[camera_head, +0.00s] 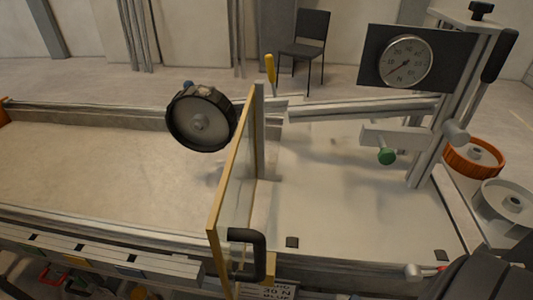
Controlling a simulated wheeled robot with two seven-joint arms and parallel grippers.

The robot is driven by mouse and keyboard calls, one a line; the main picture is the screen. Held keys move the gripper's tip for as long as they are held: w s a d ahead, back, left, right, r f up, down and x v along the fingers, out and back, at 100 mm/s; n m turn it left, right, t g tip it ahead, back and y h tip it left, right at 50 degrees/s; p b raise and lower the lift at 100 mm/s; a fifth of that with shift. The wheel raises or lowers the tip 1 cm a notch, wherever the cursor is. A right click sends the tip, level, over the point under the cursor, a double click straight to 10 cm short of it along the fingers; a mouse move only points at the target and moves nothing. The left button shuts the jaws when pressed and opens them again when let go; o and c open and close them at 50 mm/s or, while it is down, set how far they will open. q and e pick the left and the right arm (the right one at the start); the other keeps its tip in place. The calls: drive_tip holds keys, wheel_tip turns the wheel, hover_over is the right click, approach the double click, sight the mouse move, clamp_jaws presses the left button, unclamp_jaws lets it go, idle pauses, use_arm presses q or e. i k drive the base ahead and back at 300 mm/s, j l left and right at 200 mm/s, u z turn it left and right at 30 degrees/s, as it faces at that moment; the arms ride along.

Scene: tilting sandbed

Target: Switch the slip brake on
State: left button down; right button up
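No part in view is readably marked as the slip brake, so I cannot tell which control it is. Neither gripper shows. A dark rounded shape at the lower right corner may be part of my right arm and covers the bed's front right corner.
A sand bed (90,175) fills the left. A yellow-edged clear panel (236,190) with a black handle (262,253) crosses the bed.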

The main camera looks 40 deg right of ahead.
sight(269, 58)
drive_tip(key=z, duration=0.95)
